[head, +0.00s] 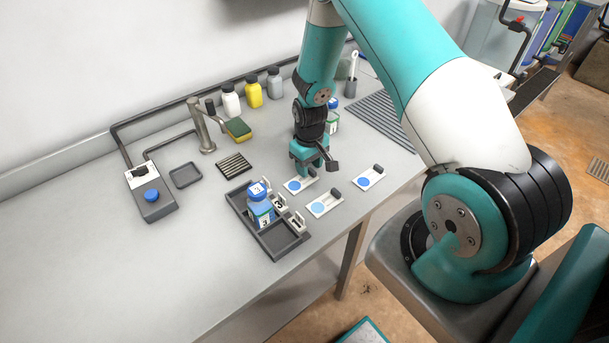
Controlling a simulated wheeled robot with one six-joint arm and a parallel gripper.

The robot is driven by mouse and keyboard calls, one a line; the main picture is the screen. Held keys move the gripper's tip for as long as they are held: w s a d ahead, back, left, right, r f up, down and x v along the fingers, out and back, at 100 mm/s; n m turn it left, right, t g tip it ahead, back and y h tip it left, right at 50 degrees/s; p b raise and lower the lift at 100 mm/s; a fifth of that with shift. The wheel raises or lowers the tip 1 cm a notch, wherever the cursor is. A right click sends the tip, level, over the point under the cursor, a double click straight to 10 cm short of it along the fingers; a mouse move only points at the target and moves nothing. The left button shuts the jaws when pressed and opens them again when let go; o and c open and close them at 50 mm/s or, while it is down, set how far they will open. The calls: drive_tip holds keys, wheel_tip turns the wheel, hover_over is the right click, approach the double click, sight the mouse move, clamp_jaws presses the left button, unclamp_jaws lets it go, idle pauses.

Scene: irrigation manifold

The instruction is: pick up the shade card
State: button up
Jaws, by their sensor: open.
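Three white cards with a blue dot and a dark block at one end lie on the grey bench. I cannot tell which one is the shade card. The nearest card to my gripper (311,172) is the left card (299,184); the front card (324,204) and the right card (369,178) lie beside it. My gripper is open, pointing down just above and behind the left card. It seems empty, and I cannot tell whether it touches the card. My gripper hides part of the bench behind it.
A slotted block (234,164), sponge (238,129), tap (200,127) and button box (152,197) stand left. Another bottle (332,122) is close behind my gripper. The bench's front left is clear.

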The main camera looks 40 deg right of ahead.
drive_tip(key=shift+f, duration=0.2)
clamp_jaws()
drive_tip(key=shift+r, duration=0.1)
